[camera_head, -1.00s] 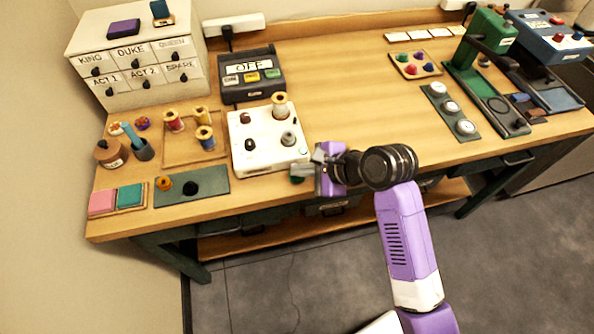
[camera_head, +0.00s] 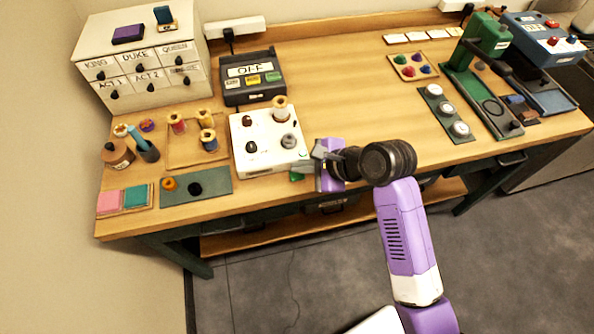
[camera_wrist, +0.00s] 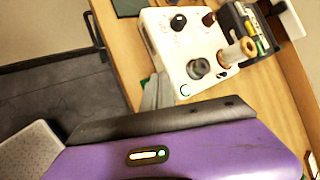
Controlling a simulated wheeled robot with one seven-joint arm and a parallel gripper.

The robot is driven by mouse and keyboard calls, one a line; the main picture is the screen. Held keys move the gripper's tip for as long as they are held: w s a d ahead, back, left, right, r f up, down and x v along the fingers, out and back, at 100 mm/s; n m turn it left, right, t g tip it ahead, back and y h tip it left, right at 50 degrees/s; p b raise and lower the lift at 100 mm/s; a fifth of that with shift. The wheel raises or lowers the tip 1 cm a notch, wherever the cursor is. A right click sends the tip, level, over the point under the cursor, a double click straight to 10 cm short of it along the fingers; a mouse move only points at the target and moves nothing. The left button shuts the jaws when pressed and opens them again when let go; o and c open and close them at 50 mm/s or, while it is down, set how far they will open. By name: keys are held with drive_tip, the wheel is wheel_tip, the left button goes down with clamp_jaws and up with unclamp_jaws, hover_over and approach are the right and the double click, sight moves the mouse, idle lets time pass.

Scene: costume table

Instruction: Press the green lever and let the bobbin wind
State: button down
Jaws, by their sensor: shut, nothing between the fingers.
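The white bobbin winder (camera_head: 246,160) stands at the table's front edge. Its green lever (camera_head: 297,177) shows as a small patch at the winder's front right corner, mostly hidden by my gripper; a sliver also shows in the wrist view (camera_wrist: 143,82). My gripper (camera_head: 303,167) is shut and empty, its fingertips right at the lever; I cannot tell whether they touch. In the wrist view the fingers (camera_wrist: 152,92) reach the winder's edge. A grey bobbin (camera_head: 288,141) sits on the winder, also in the wrist view (camera_wrist: 198,68). A tan thread spool (camera_head: 280,110) stands behind it.
A dark box with a sign (camera_head: 250,88) stands behind the winder. Thread spools in a wooden tray (camera_head: 182,160) and a green mat (camera_head: 218,186) lie to the left. The table is clear right of the winder, up to a strip with white discs (camera_head: 440,108).

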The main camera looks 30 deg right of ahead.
sight(300, 176)
wheel_tip(300, 176, up, 3)
drive_tip(key=p, duration=0.3)
drive_tip(key=shift+p, duration=0.3)
drive_tip(key=shift+r, duration=0.95)
